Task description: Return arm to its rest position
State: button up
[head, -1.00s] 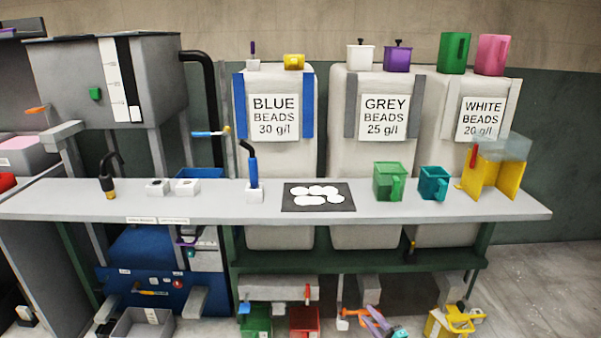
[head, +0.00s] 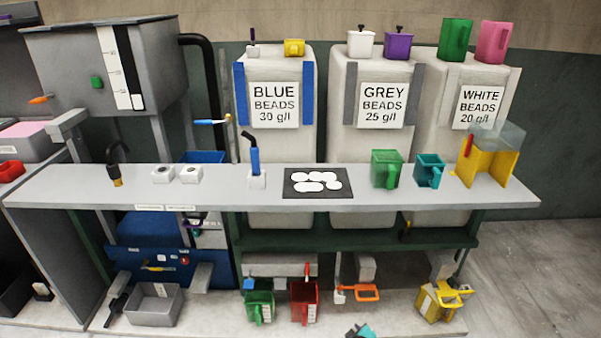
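A small teal and dark piece (head: 360,331) pokes up at the bottom edge of the head view, right of centre. It may be the tip of my gripper, but too little shows to be sure. The rest of my arm is out of view. I cannot tell whether the gripper is open or shut, or whether it holds anything. No contact between this piece and the bench or the items below it can be seen.
A long grey bench (head: 232,194) carries a green jug (head: 384,170), a teal jug (head: 428,172), a yellow stand (head: 481,165) and a dark mat (head: 317,192). Below stand a green bin (head: 258,304), a red bin (head: 303,303) and a yellow container (head: 434,303). Open floor (head: 530,275) lies right.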

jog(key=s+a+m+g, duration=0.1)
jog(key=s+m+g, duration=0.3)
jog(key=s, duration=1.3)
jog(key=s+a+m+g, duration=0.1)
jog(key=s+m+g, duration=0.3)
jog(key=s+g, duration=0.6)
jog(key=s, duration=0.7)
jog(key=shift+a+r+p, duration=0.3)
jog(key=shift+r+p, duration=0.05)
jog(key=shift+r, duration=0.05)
